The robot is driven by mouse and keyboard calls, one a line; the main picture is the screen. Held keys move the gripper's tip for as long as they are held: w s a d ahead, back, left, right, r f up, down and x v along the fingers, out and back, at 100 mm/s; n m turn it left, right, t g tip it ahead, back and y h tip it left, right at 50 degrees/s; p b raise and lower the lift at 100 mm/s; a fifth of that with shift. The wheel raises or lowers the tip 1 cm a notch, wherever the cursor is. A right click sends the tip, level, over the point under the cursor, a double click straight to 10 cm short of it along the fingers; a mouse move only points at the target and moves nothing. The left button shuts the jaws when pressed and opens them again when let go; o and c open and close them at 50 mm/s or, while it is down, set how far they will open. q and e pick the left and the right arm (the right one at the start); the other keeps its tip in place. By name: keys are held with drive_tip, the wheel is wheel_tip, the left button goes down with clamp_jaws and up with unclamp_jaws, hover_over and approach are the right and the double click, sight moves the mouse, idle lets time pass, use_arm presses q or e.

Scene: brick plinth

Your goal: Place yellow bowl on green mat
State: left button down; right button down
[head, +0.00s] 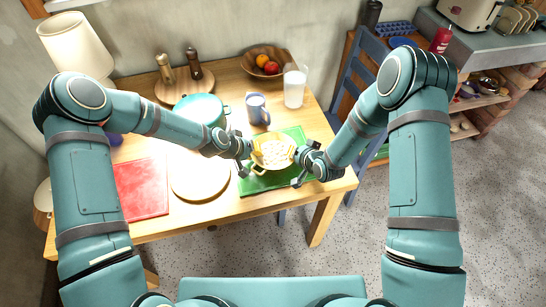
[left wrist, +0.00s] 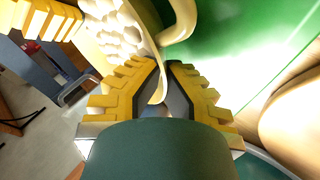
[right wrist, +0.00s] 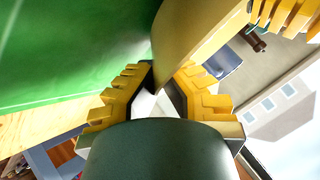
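The yellow bowl (head: 262,165), filled with white pieces, is over the green mat (head: 291,177) in the head view. I cannot tell whether its base touches the mat. My left gripper (head: 251,153) is at the bowl's left side; in the left wrist view its fingers (left wrist: 165,72) close on the bowl's rim (left wrist: 150,48). My right gripper (head: 297,153) is at the right side; in the right wrist view its fingers (right wrist: 163,76) close on the bowl's wall (right wrist: 185,35). The bowl's underside is hidden.
A blue mug (head: 257,109) stands just behind the mat, with a glass of milk (head: 294,87) farther right. A teal pot (head: 201,108), a round wooden board (head: 199,180) and a red mat (head: 141,188) lie to the left. A fruit bowl (head: 262,64) is at the back.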

use_arm(q)
drive_tip(key=shift+d+f, duration=0.2)
drive_tip(key=shift+f, duration=0.05)
use_arm(e)
drive_tip(key=shift+a+f, duration=0.25)
use_arm(q)
drive_tip(key=c, duration=1.1)
unclamp_jaws()
drive_tip(key=shift+c, duration=0.2)
use_arm(e)
drive_tip(key=c, duration=1.1)
unclamp_jaws()
drive_tip(key=shift+c, duration=0.2)
use_arm(q)
drive_tip(key=shift+a, duration=0.15)
use_arm(e)
drive_tip(key=shift+d, duration=0.15)
drive_tip(key=shift+d, duration=0.1)
